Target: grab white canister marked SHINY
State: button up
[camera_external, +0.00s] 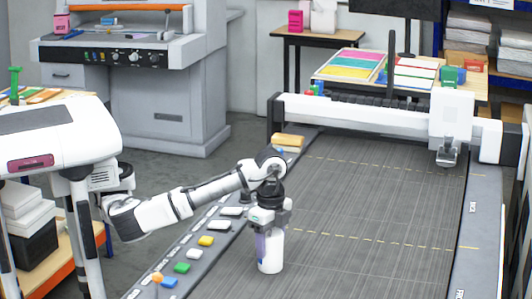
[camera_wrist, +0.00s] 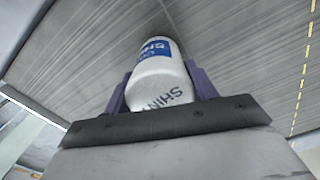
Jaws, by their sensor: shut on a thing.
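The white canister (camera_external: 270,252) stands upright on the grey slatted bed (camera_external: 345,200) of the large machine, near its left side. In the wrist view the canister (camera_wrist: 160,85) shows dark "SHIN…" lettering and a blue label; the rest of the word is hidden. My gripper (camera_external: 268,238) points down over the canister. In the wrist view its purple fingers (camera_wrist: 160,88) lie on both sides of the canister, shut on it. I cannot tell whether the canister's base touches the bed.
A white gantry (camera_external: 360,110) with a tool head (camera_external: 447,150) spans the far end. The middle of the bed is clear.

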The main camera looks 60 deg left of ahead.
notch_tip(320, 180, up, 20)
jog(key=p, duration=2)
jog(key=shift+p, duration=0.3)
